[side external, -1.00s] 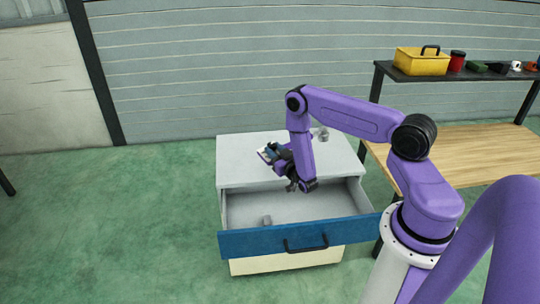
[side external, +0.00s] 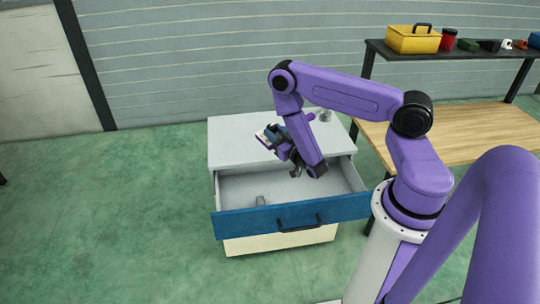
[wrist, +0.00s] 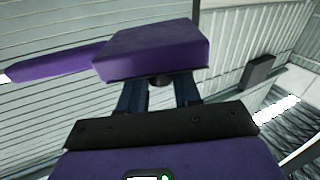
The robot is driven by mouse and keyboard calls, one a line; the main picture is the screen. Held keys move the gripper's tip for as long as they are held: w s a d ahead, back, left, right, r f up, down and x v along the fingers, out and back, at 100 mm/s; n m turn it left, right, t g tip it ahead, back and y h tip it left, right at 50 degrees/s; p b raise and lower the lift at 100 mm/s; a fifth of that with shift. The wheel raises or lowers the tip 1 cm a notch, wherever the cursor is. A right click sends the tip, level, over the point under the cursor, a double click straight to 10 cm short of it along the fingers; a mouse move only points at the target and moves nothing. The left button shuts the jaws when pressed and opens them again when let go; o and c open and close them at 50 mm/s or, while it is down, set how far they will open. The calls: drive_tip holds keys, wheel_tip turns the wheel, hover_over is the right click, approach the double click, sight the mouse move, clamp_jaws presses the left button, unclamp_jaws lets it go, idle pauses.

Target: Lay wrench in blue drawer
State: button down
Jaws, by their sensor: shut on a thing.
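The blue-fronted drawer (side external: 340,208) stands pulled open in a grey cabinet in the side external view. My gripper (side external: 273,138) is tilted above the cabinet's top and the drawer's back edge. In the wrist view, my gripper's (wrist: 160,88) two dark blue fingers are close together, with a purple piece (wrist: 155,50) across their tips. This piece has a thick block and a thinner shaft running left; it appears to be the wrench, though its shape is not clear. My fingers are shut on it.
At the right is a wooden bench (side external: 460,135) under a dark shelf (side external: 450,64) with a yellow toolbox (side external: 410,41) and a red can (side external: 448,39). The green floor at left is clear.

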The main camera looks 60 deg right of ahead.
drive_tip(key=w+a+r+n+t+y, duration=0.1)
drive_tip(key=a+r+n+y, duration=0.3)
drive_tip(key=a+r, duration=0.7)
drive_tip(key=a+y, duration=0.2)
drive_tip(key=a, duration=0.1)
drive_tip(key=shift+w+a, duration=0.3)
drive_tip(key=shift+w, duration=0.1)
